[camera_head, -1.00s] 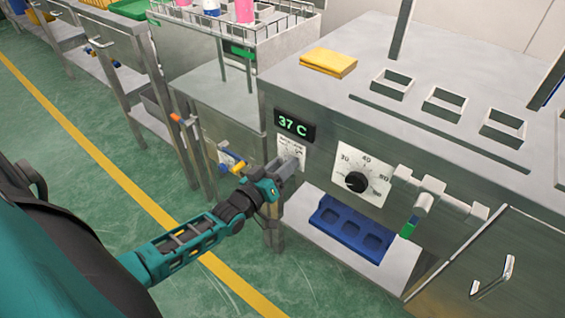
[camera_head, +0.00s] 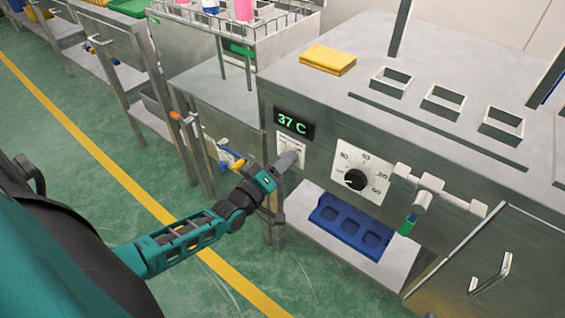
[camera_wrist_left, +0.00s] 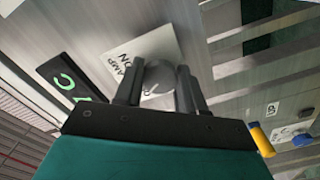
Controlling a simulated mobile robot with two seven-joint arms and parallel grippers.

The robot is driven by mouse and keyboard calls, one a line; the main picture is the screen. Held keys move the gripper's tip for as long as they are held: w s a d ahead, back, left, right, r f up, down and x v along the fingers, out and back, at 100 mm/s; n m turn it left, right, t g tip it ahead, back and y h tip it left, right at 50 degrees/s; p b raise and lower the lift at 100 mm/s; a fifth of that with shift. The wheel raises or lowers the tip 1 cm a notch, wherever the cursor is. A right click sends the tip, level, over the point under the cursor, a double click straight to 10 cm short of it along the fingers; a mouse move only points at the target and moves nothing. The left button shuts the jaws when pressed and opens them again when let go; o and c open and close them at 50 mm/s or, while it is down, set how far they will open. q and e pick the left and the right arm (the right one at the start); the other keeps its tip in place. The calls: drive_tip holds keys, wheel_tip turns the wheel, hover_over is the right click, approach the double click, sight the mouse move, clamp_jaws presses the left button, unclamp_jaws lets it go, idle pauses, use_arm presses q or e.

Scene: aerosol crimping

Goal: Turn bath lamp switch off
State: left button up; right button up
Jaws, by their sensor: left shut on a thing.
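The lamp switch is a round grey knob (camera_wrist_left: 158,76) on a white plate (camera_wrist_left: 142,52) with partly hidden lettering that includes "ON". In the head view the plate (camera_head: 291,141) is on the front of the steel bath cabinet, below the green "37 C" display (camera_head: 294,124). My left gripper (camera_head: 291,160) is at this plate and covers its lower part and the knob. In the left wrist view its two fingers (camera_wrist_left: 158,84) are on either side of the knob, shut on it. The knob's exact setting is hard to read. My right gripper is not in view.
A temperature dial (camera_head: 356,179) is right of the switch, with white pipes (camera_head: 428,190) beyond it. A blue tray (camera_head: 348,232) lies on the shelf below. A yellow cloth (camera_head: 328,59) lies on the cabinet top. Blue and yellow handles (camera_head: 229,157) are left of the gripper.

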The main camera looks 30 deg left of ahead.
use_arm(q)
drive_tip(key=o, duration=1.1)
drive_tip(key=shift+c, duration=0.2)
drive_tip(key=shift+s, duration=0.1)
drive_tip(key=s+a+p, duration=0.1)
drive_tip(key=s+p, duration=0.1)
drive_tip(key=s, duration=1)
drive_tip(key=shift+s, duration=0.35)
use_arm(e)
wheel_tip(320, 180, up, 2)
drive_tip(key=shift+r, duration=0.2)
use_arm(q)
drive_tip(key=s+d+r+m+g+p, duration=0.2)
drive_tip(key=d+r+m+g+p, duration=0.1)
drive_tip(key=d+m+p, duration=0.2)
drive_tip(key=s+d+r+m+g+p, duration=0.3)
drive_tip(key=d+m+p, duration=0.3)
drive_tip(key=d+m, duration=0.2)
drive_tip(key=shift+r+g+h, duration=0.3)
drive_tip(key=shift+r+g, duration=0.2)
drive_tip(key=shift+r, duration=0.25)
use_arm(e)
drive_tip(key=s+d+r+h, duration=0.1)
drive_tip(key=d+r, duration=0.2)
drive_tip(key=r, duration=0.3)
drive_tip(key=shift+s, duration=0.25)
